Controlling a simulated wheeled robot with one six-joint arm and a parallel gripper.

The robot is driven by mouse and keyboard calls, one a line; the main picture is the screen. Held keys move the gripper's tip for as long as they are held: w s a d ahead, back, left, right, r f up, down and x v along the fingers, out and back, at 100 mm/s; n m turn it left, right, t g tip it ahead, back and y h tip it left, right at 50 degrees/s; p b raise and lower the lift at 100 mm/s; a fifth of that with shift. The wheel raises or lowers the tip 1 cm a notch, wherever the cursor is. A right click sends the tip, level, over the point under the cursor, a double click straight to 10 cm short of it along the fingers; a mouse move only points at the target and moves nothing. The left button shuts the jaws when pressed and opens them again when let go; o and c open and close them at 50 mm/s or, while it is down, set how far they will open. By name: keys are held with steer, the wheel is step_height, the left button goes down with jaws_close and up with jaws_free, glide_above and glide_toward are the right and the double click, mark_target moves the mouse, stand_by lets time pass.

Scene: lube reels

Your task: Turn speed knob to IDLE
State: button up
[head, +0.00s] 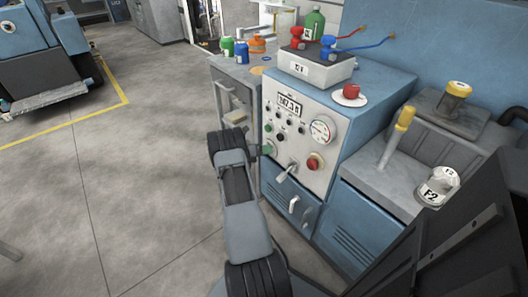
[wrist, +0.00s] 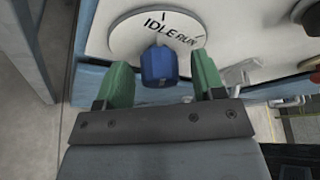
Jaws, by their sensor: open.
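The speed knob (wrist: 158,70) is blue and sits on a round white dial plate (wrist: 128,36) marked IDLE and RUN in the wrist view. IDLE is printed just above the knob and RUN is up and to its right. The knob's exact pointing direction is hard to tell. My gripper (wrist: 160,62) has two green fingers, which are open, one on each side of the knob. Gaps show between the fingers and the knob, so they are not closed on it. In the head view my arm covers the left lower part of the panel, and the knob cannot be made out there.
The control panel (head: 318,158) carries a gauge (head: 321,130), a red button (head: 314,163), a lever (head: 287,172) and small switches. A yellow-handled lever (head: 398,132) stands to the right. Bottles (head: 242,48) stand on the cabinet behind. Open floor lies to the left.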

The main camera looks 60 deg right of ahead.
steer(key=p+v, duration=0.2)
steer(key=v, duration=1.2)
stand_by(0.4)
